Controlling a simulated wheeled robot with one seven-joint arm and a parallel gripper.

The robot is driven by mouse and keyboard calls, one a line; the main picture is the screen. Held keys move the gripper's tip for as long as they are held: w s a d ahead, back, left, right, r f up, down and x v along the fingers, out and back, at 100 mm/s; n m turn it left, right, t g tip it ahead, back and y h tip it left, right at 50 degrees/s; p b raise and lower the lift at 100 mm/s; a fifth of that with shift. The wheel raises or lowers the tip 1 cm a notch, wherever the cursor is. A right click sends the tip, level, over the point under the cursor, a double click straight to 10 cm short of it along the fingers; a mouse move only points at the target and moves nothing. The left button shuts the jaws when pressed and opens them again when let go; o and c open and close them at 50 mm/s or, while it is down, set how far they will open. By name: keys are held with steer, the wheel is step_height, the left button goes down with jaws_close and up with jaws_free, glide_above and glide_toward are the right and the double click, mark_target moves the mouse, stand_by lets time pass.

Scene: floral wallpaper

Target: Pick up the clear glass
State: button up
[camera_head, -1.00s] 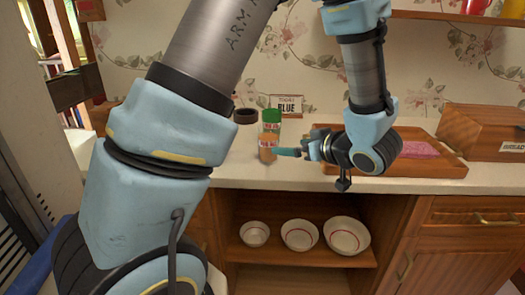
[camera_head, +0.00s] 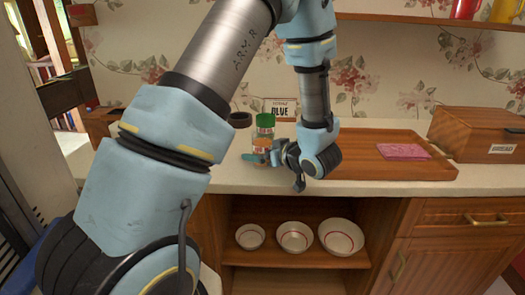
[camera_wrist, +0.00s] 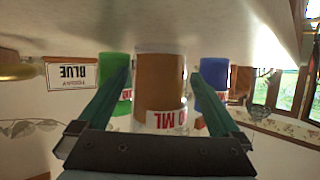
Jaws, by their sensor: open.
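A see-through glass (camera_wrist: 160,82) with red lettering stands on the counter, centred between my fingers in the wrist view; brown shows in or through it. In the head view the glass is hard to separate from the green-topped jar (camera_head: 265,122) near it. My gripper (camera_head: 254,157) is low over the counter beside these containers, pointing left. In the wrist view my gripper (camera_wrist: 160,76) is open, with one green finger on each side of the glass. I cannot tell whether either finger touches it.
The wrist view is upside down; a green container (camera_wrist: 115,70) and a blue one (camera_wrist: 212,95) flank the glass. A dark round item (camera_head: 240,120) and a BLUE sign (camera_head: 282,108) stand nearby. A wooden tray (camera_head: 380,172) holds a pink item (camera_head: 404,151). A wooden box (camera_head: 475,135) stands right.

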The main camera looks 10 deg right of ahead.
jaws_close()
stand_by(0.8)
